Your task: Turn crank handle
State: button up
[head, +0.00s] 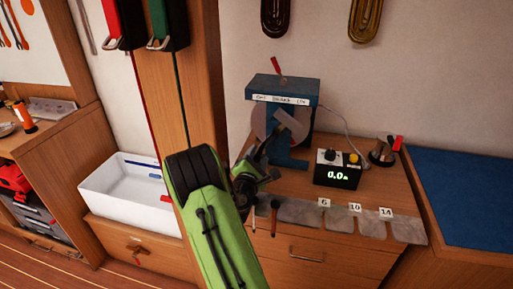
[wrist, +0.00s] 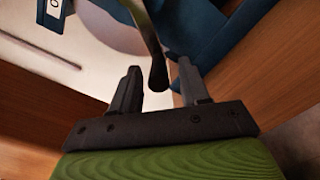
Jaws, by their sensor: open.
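The blue machine (head: 283,92) with a white label stands on the wooden cabinet against the wall. A pale round disc shows under its top. My gripper (head: 262,152) is in front of the machine's lower left side in the head view. In the wrist view my gripper (wrist: 158,68) is open, its two fingers apart. A dark bar with a rounded end, seemingly the crank handle (wrist: 157,72), comes down from the top into the gap between the fingertips. It shows no clear contact with either finger. In the head view my arm and gripper hide the handle.
A black box with a lit display (head: 337,176) stands right of the machine, joined by a cable. Grey patches with number tags (head: 356,207) line the cabinet's front edge. A white tray (head: 132,208) lies left of my arm.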

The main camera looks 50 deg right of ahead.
jog(key=shift+d+r, duration=0.1)
jog(key=shift+d, duration=0.1)
jog(key=shift+a, duration=0.1)
jog(key=shift+c, duration=0.3)
grip_shut()
jog(key=shift+r, duration=0.15)
